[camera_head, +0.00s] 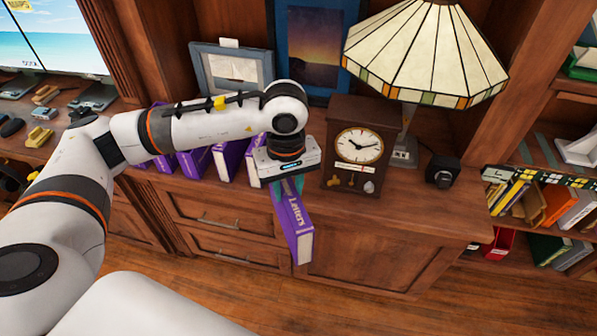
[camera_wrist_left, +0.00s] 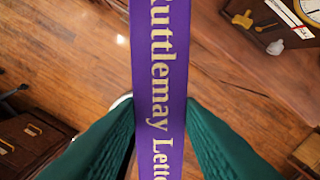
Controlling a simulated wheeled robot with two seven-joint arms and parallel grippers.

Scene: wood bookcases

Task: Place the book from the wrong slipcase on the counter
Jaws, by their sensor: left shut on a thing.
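My left gripper (camera_head: 287,186) is shut on a purple book (camera_head: 294,228) with pale lettering on its spine. The book hangs below the gripper, tilted, in front of the counter's front edge. In the left wrist view the purple spine (camera_wrist_left: 157,60) reads "uttlemay Lette", with the green fingers of the gripper (camera_wrist_left: 160,135) on either side of it. Several purple volumes or slipcases (camera_head: 195,162) stand on the counter (camera_head: 330,212) behind and left of the gripper, partly hidden by my left arm. My right gripper is not in view.
A wooden clock (camera_head: 354,150) stands on the counter just right of the gripper. A stained-glass lamp (camera_head: 425,55) and a small black box (camera_head: 442,171) stand farther right. Picture frames (camera_head: 231,72) lean behind. Bare counter lies in front of the lamp. Bookshelves (camera_head: 540,200) are at far right.

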